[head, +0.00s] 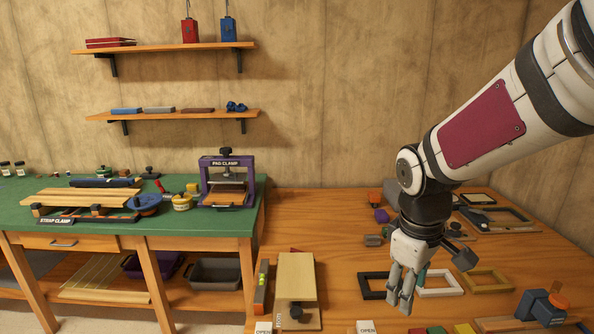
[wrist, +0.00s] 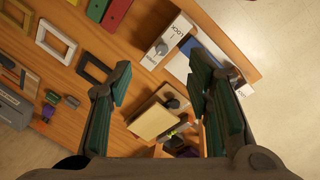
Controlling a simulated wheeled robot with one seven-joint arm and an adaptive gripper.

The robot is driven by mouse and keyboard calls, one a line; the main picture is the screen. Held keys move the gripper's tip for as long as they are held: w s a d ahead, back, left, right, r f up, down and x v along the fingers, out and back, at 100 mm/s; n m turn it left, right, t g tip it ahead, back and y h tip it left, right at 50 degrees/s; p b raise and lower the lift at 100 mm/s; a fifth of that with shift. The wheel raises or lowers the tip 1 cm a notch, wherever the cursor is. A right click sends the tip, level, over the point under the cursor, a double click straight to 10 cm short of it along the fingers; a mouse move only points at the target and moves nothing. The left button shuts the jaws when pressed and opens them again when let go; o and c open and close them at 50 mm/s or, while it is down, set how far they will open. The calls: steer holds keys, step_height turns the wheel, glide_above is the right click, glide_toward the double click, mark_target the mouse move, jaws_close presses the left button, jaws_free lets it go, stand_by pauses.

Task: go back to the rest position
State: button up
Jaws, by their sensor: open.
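My gripper (head: 404,285) hangs at the end of my arm over the wooden bench on the right, pointing down in the head view. In the wrist view my gripper (wrist: 160,105) has its two green-lined fingers spread wide, with nothing between them but the bench and things far below. A pale wooden block with a dark knob (wrist: 154,122) shows between the fingers, well below them. The same block (head: 296,274) stands on the bench left of my gripper in the head view.
Black, white and yellow frames (head: 488,281) lie around below my gripper. A blue and orange tool (head: 540,306) is at the lower right. The green-topped table (head: 100,215) on the left bears a purple pad clamp (head: 226,180) and a strap clamp (head: 80,203). Two shelves (head: 170,115) hang on the wall.

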steer(key=s+r+m+t, duration=0.1)
steer(key=s+r+m, duration=0.1)
steer(key=s, duration=0.4)
steer(key=s+r+m+t+y, duration=0.1)
steer(key=s+r+m, duration=0.2)
steer(key=s, duration=0.3)
steer(key=s+a+r+m+t, duration=0.1)
steer(key=s+r+m, duration=0.1)
steer(key=s, duration=0.4)
steer(key=shift+r+m, duration=0.4)
steer(key=shift+r, duration=0.25)
